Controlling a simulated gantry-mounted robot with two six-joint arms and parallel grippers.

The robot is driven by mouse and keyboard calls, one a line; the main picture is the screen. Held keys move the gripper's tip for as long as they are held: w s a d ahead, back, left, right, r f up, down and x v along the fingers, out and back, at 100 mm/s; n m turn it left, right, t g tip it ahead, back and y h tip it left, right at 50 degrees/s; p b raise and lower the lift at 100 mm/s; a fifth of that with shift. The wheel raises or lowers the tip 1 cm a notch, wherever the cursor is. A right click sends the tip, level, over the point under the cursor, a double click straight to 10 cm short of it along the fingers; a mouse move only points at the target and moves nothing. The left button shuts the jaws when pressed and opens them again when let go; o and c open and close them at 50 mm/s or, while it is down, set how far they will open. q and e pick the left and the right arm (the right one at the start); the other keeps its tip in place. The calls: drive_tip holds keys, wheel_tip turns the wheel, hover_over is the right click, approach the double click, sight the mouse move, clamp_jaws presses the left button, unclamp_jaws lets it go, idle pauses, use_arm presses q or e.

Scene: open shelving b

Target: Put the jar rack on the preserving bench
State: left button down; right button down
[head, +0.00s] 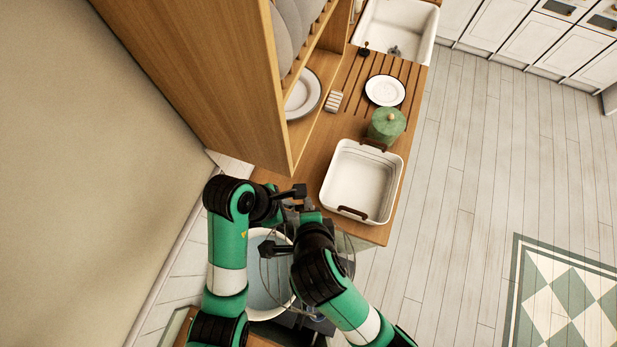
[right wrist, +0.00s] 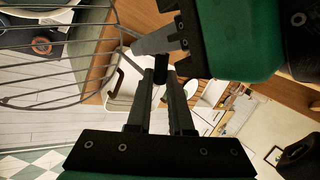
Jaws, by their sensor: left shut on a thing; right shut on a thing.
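The jar rack (head: 350,262) is a dark wire basket. In the head view it hangs below my two grippers, off the near end of the wooden bench (head: 372,232), partly hidden by my right arm. Its curved wires fill the upper left of the right wrist view (right wrist: 62,62). My left gripper (head: 292,206) and my right gripper (head: 302,222) are close together above it, both shut on the rack. In the right wrist view my right fingers (right wrist: 160,72) meet at a dark piece, with the left gripper (right wrist: 140,45) beside it. The exact contact is hard to see.
A white tub (head: 362,183) with brown handles stands at the bench's near end. Behind it are a green lidded pot (head: 386,125), a plate (head: 385,91) and a sink (head: 396,30). A wooden plate shelf (head: 210,75) rises at left. A round pale basin (head: 268,285) is below the grippers.

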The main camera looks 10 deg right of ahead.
idle(0.4)
use_arm(q)
drive_tip(key=c, duration=0.8)
unclamp_jaws()
drive_tip(key=shift+o, duration=0.2)
drive_tip(key=shift+a+f, duration=0.1)
